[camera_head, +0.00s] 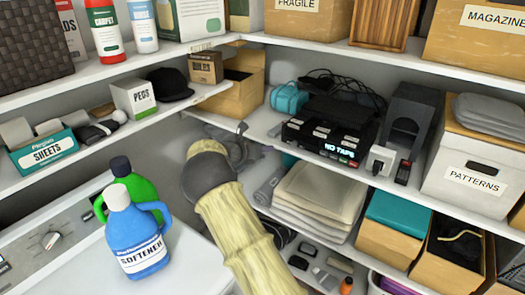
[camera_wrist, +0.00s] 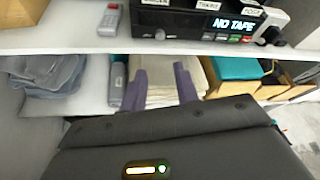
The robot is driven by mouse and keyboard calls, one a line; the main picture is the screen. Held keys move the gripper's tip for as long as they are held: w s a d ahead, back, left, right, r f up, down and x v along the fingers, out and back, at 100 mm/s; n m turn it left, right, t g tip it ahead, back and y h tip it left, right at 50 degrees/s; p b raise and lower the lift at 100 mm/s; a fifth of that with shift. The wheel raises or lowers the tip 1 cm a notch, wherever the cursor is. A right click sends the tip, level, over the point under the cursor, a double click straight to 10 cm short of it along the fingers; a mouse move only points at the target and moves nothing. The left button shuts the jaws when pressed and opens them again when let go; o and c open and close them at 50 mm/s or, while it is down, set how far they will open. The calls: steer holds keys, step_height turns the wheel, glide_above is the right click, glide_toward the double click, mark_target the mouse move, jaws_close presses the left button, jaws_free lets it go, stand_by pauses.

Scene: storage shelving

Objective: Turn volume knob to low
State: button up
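No control in these frames is clearly marked as a volume knob. A black tape device (camera_head: 325,130) with a lit "NO TAPE" display sits on the middle shelf. Its front, with white labels, shows at the top of the wrist view (camera_wrist: 195,20). A small white box (camera_head: 381,158) with a dark round part stands just right of it; it also shows in the wrist view (camera_wrist: 272,20). I cannot tell if that part is a knob. My gripper (camera_wrist: 161,80) is open and empty, its fingers apart, in front of the folded cloth below the shelf. In the head view, my arm hides part of the scene.
Folded beige cloth (camera_head: 318,190) and a teal-topped box (camera_head: 398,215) are on the lower shelf. A dark speaker-like box (camera_head: 408,115) and the "PATTERNS" box (camera_head: 473,178) stand right of the device. A blue softener bottle (camera_head: 135,240) stands at front left.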

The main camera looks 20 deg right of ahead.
steer(key=s+d+f+m+g+y, duration=0.1)
steer(key=s+f+m+g+y, duration=0.15)
steer(key=s+m, duration=0.35)
steer(key=s+f+m+g+y, duration=0.1)
steer(key=s+m+y, duration=0.2)
steer(key=s+m, duration=0.35)
steer(key=s+a+m+y, duration=0.2)
steer(key=s+m, duration=0.3)
steer(key=s, duration=0.4)
steer(key=s+a+m+y, duration=0.2)
steer(key=s+a+m, duration=0.3)
steer(key=s, duration=0.4)
steer(key=s+a+r+m+g+y, duration=0.1)
steer(key=s+a+m+y, duration=0.1)
steer(key=s+m, duration=0.3)
steer(key=shift+s+a+m+y, duration=0.1)
steer(key=shift+s+a, duration=0.1)
steer(key=shift+s, duration=0.6)
steer(key=shift+s+a+m+y, duration=0.1)
steer(key=shift+s+a, duration=0.15)
steer(key=shift+s, duration=0.5)
steer(key=shift+s+a+m+y, duration=0.1)
steer(key=shift+s+a, duration=0.1)
steer(key=shift+s, duration=0.6)
steer(key=shift+d, duration=0.1)
